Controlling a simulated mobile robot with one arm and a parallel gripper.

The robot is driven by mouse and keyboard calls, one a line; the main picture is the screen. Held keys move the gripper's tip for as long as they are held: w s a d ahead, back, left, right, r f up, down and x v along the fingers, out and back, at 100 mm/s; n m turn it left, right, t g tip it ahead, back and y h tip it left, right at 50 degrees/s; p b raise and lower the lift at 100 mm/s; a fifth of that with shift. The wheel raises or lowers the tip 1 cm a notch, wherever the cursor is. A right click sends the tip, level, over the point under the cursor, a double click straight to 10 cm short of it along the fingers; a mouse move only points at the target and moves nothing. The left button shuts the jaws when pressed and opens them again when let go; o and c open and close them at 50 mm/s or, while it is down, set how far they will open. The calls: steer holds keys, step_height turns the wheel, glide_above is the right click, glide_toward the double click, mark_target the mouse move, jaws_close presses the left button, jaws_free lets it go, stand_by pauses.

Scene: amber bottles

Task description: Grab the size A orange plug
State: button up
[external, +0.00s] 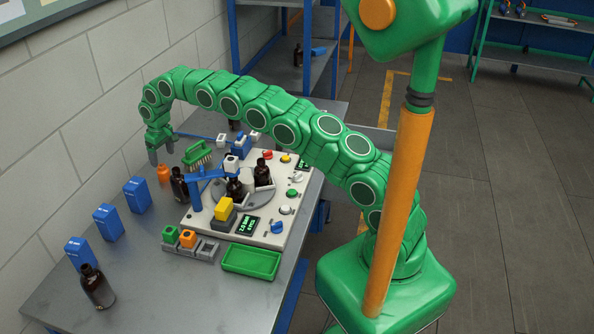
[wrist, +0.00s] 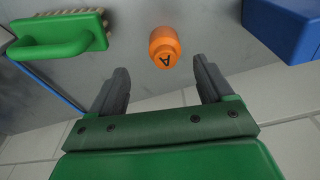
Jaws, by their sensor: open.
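The orange plug (wrist: 164,46) stands on the grey table, with a black letter A facing the wrist camera. In the external view the orange plug (external: 164,174) is at the far left part of the table, near the wall. My gripper (wrist: 160,80) is open and empty, its two dark fingers apart. In the wrist view the plug lies beyond the fingertips, roughly centred between them and not touching them. In the external view my gripper (external: 163,158) points down close to the plug.
A green brush (wrist: 62,34) lies left of the plug in the wrist view, and a blue box (wrist: 285,28) is to the right. A dark bottle (external: 179,184) stands close to the plug in the external view. The white machine panel (external: 190,222) and a green tray (external: 251,263) are nearer the camera.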

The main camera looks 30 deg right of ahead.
mark_target(162, 166)
steer(key=shift+a+f, duration=0.15)
steer(key=shift+f, duration=1.25)
steer(key=shift+w+a+f, duration=0.1)
steer(key=shift+a+f, duration=0.05)
steer(key=shift+f, duration=0.7)
steer(key=shift+w+a+f, duration=0.1)
steer(key=shift+a+f, duration=0.1)
steer(key=shift+f, duration=0.65)
steer(key=shift+w+a+f, duration=0.1)
steer(key=shift+a+f, duration=0.05)
steer(key=shift+f, duration=0.7)
steer(key=c, duration=1.2)
